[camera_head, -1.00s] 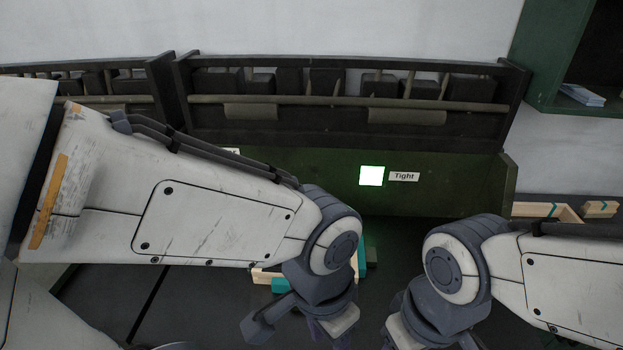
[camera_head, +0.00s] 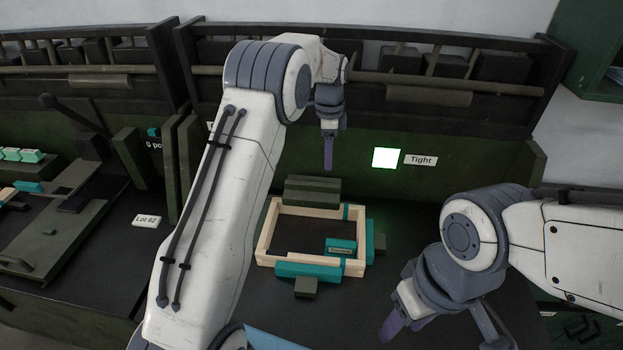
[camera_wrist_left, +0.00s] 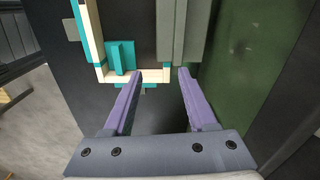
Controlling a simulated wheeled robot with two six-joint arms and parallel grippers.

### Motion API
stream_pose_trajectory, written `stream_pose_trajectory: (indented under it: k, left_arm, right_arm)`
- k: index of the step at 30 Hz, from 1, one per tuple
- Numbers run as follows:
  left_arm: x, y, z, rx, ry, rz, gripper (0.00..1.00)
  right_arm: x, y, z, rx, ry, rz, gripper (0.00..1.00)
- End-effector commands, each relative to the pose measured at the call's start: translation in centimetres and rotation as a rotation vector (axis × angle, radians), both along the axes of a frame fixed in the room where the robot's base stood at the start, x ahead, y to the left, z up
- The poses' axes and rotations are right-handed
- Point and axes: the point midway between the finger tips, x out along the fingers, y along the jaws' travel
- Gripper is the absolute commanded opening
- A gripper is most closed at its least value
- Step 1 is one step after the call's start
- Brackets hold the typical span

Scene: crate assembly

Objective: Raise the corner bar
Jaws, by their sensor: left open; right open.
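A pale wood crate frame (camera_head: 262,244) with teal pieces lies on the dark bench, in front of the green back panel. A labelled teal block (camera_head: 341,246) sits inside its near right corner, and a teal bar (camera_head: 319,269) runs along its near side. I cannot tell which teal piece is the corner bar. My left gripper (camera_head: 328,160) is open and empty, above and behind the frame. In the left wrist view, its purple fingers (camera_wrist_left: 160,78) are apart with the frame's end and a teal block (camera_wrist_left: 121,57) beyond them. My right gripper (camera_head: 392,325) is open at the front right, apart from the frame.
Dark green blocks (camera_head: 312,186) (camera_head: 306,288) stand against the frame's far and near sides. A lit green-white square (camera_head: 386,158) and a "Tight" label (camera_head: 421,160) are on the panel. Another fixture (camera_head: 55,235) stands at left.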

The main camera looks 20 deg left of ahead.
Motion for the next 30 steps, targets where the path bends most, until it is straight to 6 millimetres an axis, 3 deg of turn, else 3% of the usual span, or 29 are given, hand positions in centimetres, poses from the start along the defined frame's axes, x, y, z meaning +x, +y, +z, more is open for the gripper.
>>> stream_pose_trajectory:
  k: [1,3,7,11,24,30]
  left_arm:
    - [1.1,2.1,-1.2,0.003,0.003,-0.019,0.57]
    - [2.0,4.0,-2.2,0.007,0.005,-0.053,0.57]
    - [2.9,5.9,-3.3,0.01,0.004,-0.09,0.57]
    - [2.9,6.2,-4.5,0.011,0.008,-0.098,0.57]
    - [2.9,6.1,-12.0,0.011,0.006,-0.098,0.57]
    - [2.9,6.1,-13.6,0.011,0.004,-0.097,0.57]
  right_arm:
    - [0.0,0.0,0.0,0.0,0.0,0.0,0.5]
    - [0.0,0.0,0.0,0.0,0.0,0.0,0.5]
    - [0.0,0.0,0.0,0.0,0.0,0.0,0.5]
    - [0.0,0.0,0.2,0.0,0.0,0.0,0.5]
    - [0.0,0.0,1.4,0.0,0.0,0.0,0.5]
    - [0.0,0.0,1.6,0.0,0.0,0.0,0.5]
